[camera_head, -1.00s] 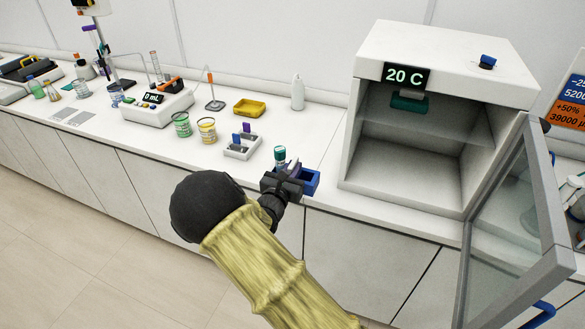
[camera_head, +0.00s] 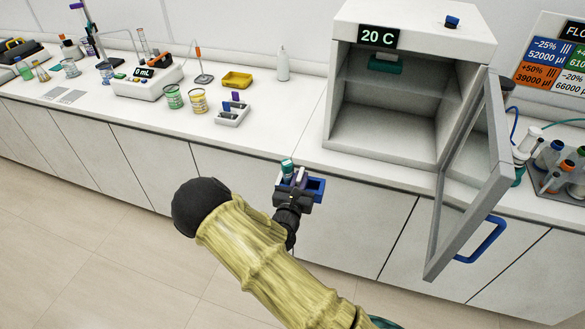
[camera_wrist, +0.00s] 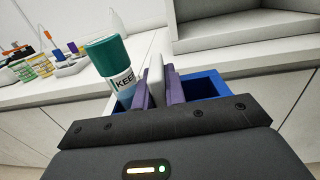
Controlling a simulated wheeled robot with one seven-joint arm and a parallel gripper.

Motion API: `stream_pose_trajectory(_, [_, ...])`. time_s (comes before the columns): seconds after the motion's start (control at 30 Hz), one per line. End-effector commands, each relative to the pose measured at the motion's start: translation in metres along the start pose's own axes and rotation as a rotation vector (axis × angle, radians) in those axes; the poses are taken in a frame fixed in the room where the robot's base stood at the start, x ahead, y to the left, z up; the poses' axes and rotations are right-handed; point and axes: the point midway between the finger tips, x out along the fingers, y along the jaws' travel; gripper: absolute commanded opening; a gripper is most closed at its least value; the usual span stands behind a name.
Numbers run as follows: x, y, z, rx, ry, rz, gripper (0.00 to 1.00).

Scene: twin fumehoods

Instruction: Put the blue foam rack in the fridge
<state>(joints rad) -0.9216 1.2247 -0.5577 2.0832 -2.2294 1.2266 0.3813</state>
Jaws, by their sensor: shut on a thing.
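The blue foam rack (camera_head: 316,184) is held in my gripper (camera_head: 297,183), in front of the counter's front edge. In the wrist view the blue rack (camera_wrist: 207,86) shows behind the gripper (camera_wrist: 158,88), whose fingers are shut on its middle wall. A teal-capped tube (camera_head: 287,168) stands in the rack's left part; its label reads "KEE" in the wrist view (camera_wrist: 108,60). The fridge (camera_head: 402,88) stands on the counter at the right, showing "20 C". Its glass door (camera_head: 470,185) is open, swung out to the right. A teal item (camera_head: 385,65) is inside, near the top.
The fridge's lower space (camera_head: 385,130) looks empty. The open door with its blue handle (camera_head: 483,240) juts out over the floor. A white rack (camera_head: 232,117), a yellow tray (camera_head: 237,79) and a white bottle (camera_head: 283,64) stand left of the fridge. A tube rack (camera_head: 565,180) is at far right.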

Motion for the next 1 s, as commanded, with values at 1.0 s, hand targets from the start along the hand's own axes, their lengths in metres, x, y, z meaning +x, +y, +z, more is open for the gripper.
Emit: stream_pose_trajectory(1.0, [-0.079,-0.138,-0.145,0.011,0.023,0.291,0.00])
